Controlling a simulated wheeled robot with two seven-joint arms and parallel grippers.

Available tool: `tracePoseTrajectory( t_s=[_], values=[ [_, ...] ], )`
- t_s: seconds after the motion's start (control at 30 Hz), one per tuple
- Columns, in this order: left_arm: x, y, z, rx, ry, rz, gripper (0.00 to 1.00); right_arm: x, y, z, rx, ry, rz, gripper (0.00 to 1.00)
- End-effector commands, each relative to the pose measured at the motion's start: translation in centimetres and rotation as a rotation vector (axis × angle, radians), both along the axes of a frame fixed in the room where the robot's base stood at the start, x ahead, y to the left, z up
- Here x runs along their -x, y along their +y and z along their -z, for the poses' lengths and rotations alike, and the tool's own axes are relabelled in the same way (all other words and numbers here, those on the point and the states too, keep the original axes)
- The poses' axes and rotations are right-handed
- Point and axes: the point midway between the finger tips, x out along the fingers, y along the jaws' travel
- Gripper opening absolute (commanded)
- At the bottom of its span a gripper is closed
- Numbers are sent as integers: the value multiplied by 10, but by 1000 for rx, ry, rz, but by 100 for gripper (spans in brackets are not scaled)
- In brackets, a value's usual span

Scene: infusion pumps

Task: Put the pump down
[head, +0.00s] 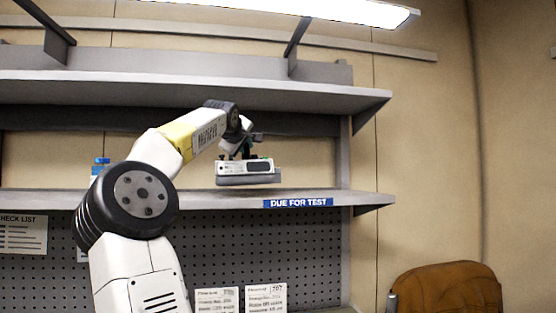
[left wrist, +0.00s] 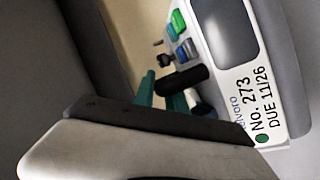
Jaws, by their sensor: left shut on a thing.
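The pump (head: 240,168) is a white and grey box with a dark display, held level at the lower shelf (head: 225,199). My left gripper (head: 244,155) is shut on it from above. There is a shadow below the pump on the shelf; whether it touches the board I cannot tell. In the left wrist view the pump (left wrist: 268,90) fills the right side, showing a grey screen, green and blue buttons, and a label reading "No. 273 DUE 11/26". The gripper's fingertips are partly hidden there. My right gripper is out of view.
A blue-capped bottle (head: 101,168) stands at left, partly behind my arm. The upper shelf (head: 190,90) overhangs. A brown chair (head: 447,290) is at lower right.

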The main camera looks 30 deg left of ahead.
Motion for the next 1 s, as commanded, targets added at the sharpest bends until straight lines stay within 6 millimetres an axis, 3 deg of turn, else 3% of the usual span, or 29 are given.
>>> tracePoseTrajectory(
  t_s=[0.3,0.6,0.9,0.93,1.0],
  values=[
    [-13,-7,-1,-2,-5,2,0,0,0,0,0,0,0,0],
    [-11,-5,30,-2,-3,-1,0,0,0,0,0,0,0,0],
    [-12,-5,35,0,-4,0,0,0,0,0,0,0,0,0],
    [-12,-4,38,2,2,-2,20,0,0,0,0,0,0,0],
    [-12,-4,37,1,1,-1,34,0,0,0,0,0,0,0]
  ],
)
